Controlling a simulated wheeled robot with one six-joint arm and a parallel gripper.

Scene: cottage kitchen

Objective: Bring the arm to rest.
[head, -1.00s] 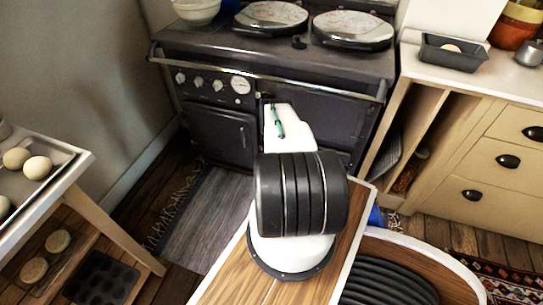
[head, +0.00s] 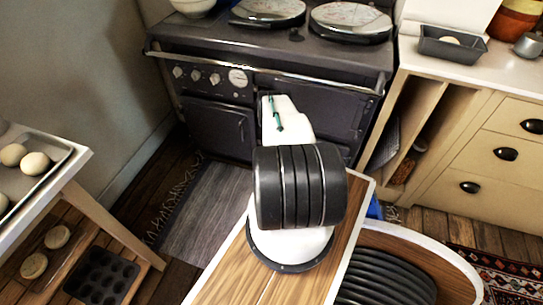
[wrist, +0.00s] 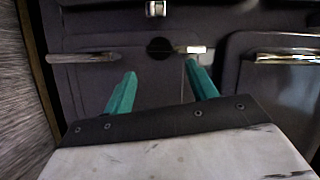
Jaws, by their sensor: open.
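My arm stands in front of the dark range cooker (head: 270,75) in the head view, its white forearm pointing toward the cooker's front. In the wrist view, my gripper (wrist: 160,88) shows two green fingers spread apart, with nothing between them. The cooker's dark doors and metal handles (wrist: 85,57) lie beyond the fingertips. In the head view the gripper is mostly hidden behind my own arm.
At left, a table holds a tray (head: 60,163) with pale buns; a muffin tin (head: 100,277) lies below. At right, a cream counter (head: 480,80) carries a dark loaf tin (head: 452,44). A grey rug (head: 205,210) covers the floor before the cooker.

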